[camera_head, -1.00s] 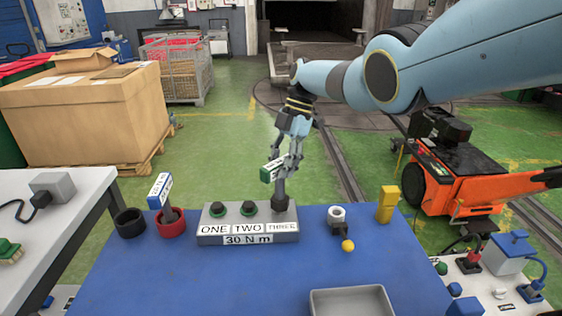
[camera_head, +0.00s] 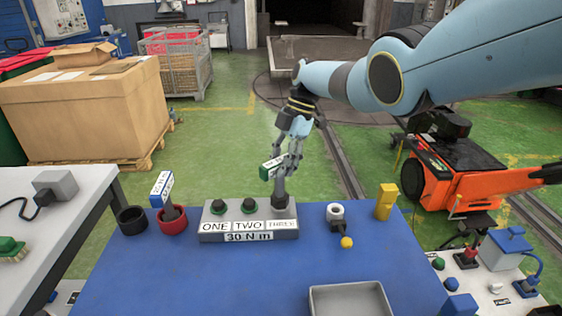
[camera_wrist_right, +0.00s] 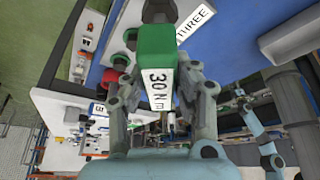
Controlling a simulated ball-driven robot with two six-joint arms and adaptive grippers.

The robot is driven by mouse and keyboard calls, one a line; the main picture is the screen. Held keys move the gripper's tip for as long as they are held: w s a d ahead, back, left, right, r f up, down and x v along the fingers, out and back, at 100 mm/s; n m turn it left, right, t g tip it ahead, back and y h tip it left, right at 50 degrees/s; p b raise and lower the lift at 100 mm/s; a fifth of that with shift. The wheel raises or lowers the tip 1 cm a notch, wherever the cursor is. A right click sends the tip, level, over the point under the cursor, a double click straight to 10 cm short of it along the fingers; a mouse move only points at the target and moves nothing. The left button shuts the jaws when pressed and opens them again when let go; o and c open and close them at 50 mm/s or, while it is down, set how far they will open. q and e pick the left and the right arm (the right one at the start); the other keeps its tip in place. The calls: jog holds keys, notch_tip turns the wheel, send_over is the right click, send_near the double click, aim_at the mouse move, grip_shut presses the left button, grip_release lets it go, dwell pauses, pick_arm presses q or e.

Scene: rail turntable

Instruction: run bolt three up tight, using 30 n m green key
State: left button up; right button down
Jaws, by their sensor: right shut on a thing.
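The grey block (camera_head: 248,237) marked 30 N m stands on the blue table with places labelled ONE, TWO and THREE. Green-collared bolt heads show at ONE (camera_head: 218,206) and TWO (camera_head: 249,205). My right gripper (camera_head: 287,172) is shut on the green key (camera_head: 271,168), above THREE. The key's dark lower end (camera_head: 281,201) stands over place three and hides the bolt there. In the right wrist view the green key (camera_wrist_right: 156,45) with its 30 N m label lies between the fingers, near the THREE label. My left gripper is not in view.
A blue-labelled key (camera_head: 163,189) leans in a red cup (camera_head: 173,224) beside an empty black cup (camera_head: 131,220). Right of the block are a white-ringed fitting (camera_head: 336,213), a yellow ball (camera_head: 347,242) and a yellow block (camera_head: 385,201). A grey tray (camera_head: 350,300) sits in front.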

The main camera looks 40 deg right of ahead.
jog(key=shift+r+m+t+p, duration=0.1)
jog(key=shift+m+t+p, duration=0.6)
jog(key=shift+m+p, duration=1.45)
jog(key=shift+p, duration=0.7)
jog(key=shift+m+t+p, duration=0.3)
jog(key=shift+m, duration=0.05)
jog(key=shift+m+h+p, duration=0.3)
jog(key=shift+m+p, duration=0.1)
jog(key=shift+m, duration=0.1)
jog(key=shift+s+m+t, duration=0.1)
jog(key=shift+m+t, duration=0.2)
jog(key=m+t, duration=0.1)
jog(key=m, duration=0.2)
jog(key=shift+a+h, duration=0.1)
jog(key=shift+h, duration=0.3)
